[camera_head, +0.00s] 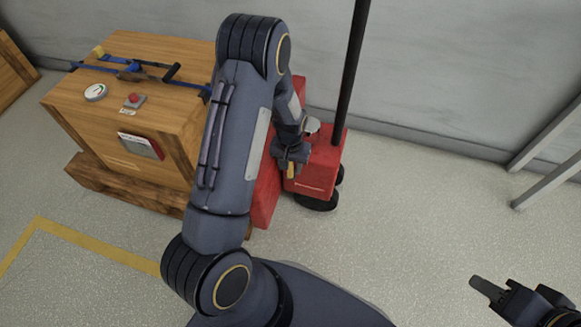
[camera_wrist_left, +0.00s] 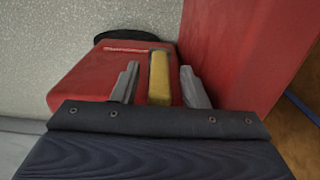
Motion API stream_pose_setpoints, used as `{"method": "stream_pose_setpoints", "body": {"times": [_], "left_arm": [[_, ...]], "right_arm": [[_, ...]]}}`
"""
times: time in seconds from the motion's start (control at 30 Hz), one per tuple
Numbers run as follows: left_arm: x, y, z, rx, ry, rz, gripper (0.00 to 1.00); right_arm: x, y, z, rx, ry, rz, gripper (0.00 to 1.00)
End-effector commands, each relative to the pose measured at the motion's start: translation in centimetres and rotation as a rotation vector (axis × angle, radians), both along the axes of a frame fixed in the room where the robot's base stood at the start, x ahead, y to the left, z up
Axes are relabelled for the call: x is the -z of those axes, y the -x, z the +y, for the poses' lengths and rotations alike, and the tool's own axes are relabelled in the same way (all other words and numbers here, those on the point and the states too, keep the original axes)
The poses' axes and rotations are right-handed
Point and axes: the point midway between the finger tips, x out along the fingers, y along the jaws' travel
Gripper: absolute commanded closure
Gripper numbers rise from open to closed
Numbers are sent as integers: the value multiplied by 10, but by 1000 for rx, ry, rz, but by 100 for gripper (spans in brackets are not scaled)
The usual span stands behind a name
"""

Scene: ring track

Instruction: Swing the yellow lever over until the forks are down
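The yellow lever (camera_wrist_left: 159,78) stands on the red stacker body (camera_wrist_left: 80,85) in the left wrist view. A small yellow part of it also shows in the head view (camera_head: 291,171). My left gripper (camera_wrist_left: 160,84) is open, with one finger on each side of the lever and a visible gap on both sides. In the head view my left gripper (camera_head: 291,158) is low beside the red stacker body (camera_head: 318,172). The forks are hidden behind my left arm and the wooden crate. My right gripper (camera_head: 489,287) is at the lower right, away from the stacker; its opening is unclear.
A wooden crate (camera_head: 165,115) on a timber base (camera_head: 120,185) stands left of the stacker, with a blue strap, a gauge and a red button on top. A black pole (camera_head: 352,70) rises from the stacker.

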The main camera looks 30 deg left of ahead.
Motion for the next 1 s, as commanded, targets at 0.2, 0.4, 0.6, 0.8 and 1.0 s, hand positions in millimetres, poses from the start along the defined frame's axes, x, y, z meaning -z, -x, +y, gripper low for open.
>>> {"method": "stream_pose_setpoints", "body": {"times": [0.2, 0.4, 0.6, 0.8, 1.0], "left_arm": [[2, 0, 0, 0, 1, -1, 60], [2, 0, 0, 0, 1, -1, 76], [2, 0, 0, 0, 1, -1, 100], [2, 0, 0, 0, 0, -1, 100], [1, -1, -3, 3, -22, 5, 100]], "right_arm": [[1, 0, 0, 0, 0, 0, 64], [1, 0, 0, 0, 0, 0, 64], [1, 0, 0, 0, 0, 0, 64], [1, 0, 0, 0, 0, 0, 64], [-2, 0, 0, 0, 0, 0, 64]]}}
